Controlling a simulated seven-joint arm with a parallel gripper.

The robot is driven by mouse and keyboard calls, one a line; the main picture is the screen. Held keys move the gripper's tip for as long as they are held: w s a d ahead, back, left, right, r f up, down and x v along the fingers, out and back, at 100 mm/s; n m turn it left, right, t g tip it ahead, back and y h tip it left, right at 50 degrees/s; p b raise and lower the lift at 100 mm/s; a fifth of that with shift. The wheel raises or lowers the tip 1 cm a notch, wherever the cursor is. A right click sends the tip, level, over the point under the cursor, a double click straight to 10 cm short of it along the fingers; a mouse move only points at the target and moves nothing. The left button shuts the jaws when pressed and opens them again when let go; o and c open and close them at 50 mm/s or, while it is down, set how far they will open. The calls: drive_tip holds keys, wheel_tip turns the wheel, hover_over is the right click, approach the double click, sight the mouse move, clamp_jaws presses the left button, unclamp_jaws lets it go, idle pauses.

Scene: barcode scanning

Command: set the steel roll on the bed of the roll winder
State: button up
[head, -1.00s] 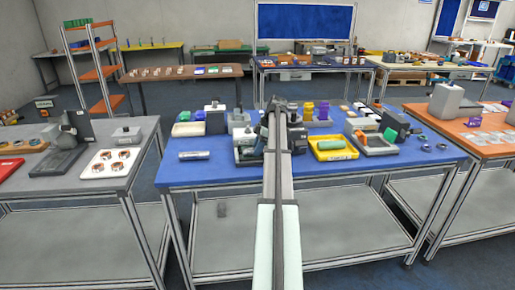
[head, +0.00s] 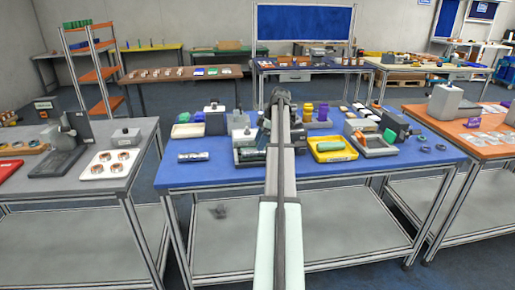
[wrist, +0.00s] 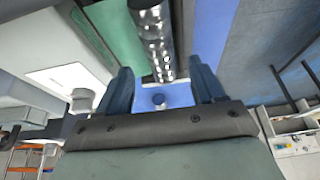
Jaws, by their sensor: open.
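The steel roll (wrist: 155,42) is a shiny, mirror-like cylinder. In the wrist view it lies lengthwise ahead of my gripper, in line with the gap between the fingers, beside a green strip and a dark edge. My gripper (wrist: 162,85) is open, with one dark blue finger on each side of the gap and no contact visible. In the head view the roll winder (head: 244,140) is a grey and dark machine on the blue table, just left of my arm. My arm partly covers that spot, and I cannot tell exactly how the roll sits on the bed.
A bluish cylinder (head: 193,156) lies at the left of the blue table (head: 215,176). A yellow tray (head: 333,156) with a green roll stands right of my arm. Several small containers and machines fill the back. The table's front strip is clear.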

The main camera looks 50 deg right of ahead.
drive_tip(key=v, duration=0.8)
idle(0.4)
drive_tip(key=s+a+f+m+t, duration=0.1)
drive_tip(key=s+a+f+m, duration=0.55)
drive_tip(key=a+f, duration=0.75)
drive_tip(key=w+a+f+m+g+y, duration=0.1)
drive_tip(key=w+a+f+g, duration=0.1)
drive_tip(key=a+f, duration=1.1)
drive_tip(key=w+a+f+m+g+y, duration=0.1)
drive_tip(key=w+a+f+g, duration=0.15)
drive_tip(key=a+f, duration=1)
drive_tip(key=s+a+f+g+h, duration=0.1)
drive_tip(key=s+a+f+g, duration=0.35)
drive_tip(key=a+f, duration=0.95)
drive_tip(key=s+a+f+h, duration=0.1)
drive_tip(key=s+a+f, duration=0.2)
drive_tip(key=s, duration=0.4)
drive_tip(key=s+a+f+g+h, duration=0.1)
drive_tip(key=s+a+f, duration=0.3)
drive_tip(key=s+a, duration=0.2)
drive_tip(key=s+a+f+g+h, duration=0.1)
drive_tip(key=s+a+f+h, duration=0.1)
drive_tip(key=s+a, duration=0.3)
drive_tip(key=s+f, duration=0.1)
drive_tip(key=s, duration=0.3)
drive_tip(key=shift+s+f, duration=0.25)
drive_tip(key=shift+f, duration=0.1)
drive_tip(key=shift+a+m, duration=0.1)
drive_tip(key=shift+m, duration=0.15)
